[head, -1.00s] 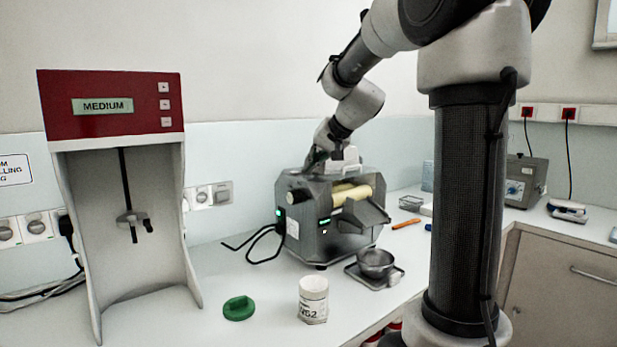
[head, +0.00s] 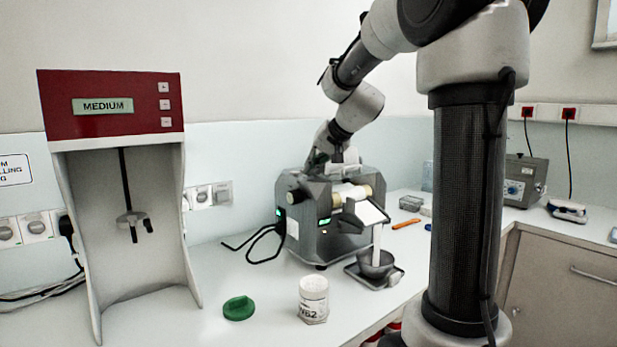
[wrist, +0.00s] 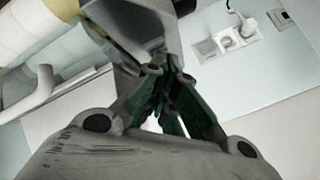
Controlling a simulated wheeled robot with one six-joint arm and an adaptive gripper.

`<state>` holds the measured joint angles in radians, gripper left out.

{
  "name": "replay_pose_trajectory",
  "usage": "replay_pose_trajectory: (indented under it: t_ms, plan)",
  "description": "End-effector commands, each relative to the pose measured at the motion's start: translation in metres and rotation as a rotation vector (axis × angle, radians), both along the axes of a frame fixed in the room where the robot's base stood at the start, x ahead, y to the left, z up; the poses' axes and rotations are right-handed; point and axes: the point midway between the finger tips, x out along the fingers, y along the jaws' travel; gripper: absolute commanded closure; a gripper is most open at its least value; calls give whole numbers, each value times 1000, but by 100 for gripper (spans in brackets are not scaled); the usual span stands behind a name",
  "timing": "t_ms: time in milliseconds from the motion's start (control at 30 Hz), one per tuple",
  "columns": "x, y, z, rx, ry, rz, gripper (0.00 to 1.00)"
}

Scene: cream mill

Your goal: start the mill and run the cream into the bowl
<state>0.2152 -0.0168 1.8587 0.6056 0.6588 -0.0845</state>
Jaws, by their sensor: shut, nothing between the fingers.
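The grey roller mill (head: 325,245) stands on the bench with green lights on its front. White cream coats its rollers (head: 352,193) and the apron (head: 372,212). A white stream of cream (head: 377,243) falls from the apron into the metal bowl (head: 374,268), which sits on a small scale-like plate (head: 362,280). My gripper (head: 312,178) is shut and empty at the mill's top left corner; I cannot tell if it touches. In the wrist view its closed fingers (wrist: 172,100) point at the grey housing, with the cream-coloured rollers (wrist: 50,45) at the left.
An open white jar (head: 313,300) and a green lid (head: 238,308) stand on the bench in front. A red-topped mixer stand (head: 110,105) marked MEDIUM is at the left. A black cable (head: 262,243) lies beside the mill. An orange tool (head: 405,224) lies to its right.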

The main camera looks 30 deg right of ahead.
Motion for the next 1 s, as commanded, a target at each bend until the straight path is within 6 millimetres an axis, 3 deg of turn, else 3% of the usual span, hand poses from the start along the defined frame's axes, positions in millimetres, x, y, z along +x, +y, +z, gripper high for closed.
replay_pose_trajectory:
  t_ms: [300, 667, 1000]
  plan:
    - [0, 0, 14, 1, -1, 1, 100]
    - [0, 0, 17, -1, 0, 1, 100]
    - [0, 0, 49, -1, -3, 1, 100]
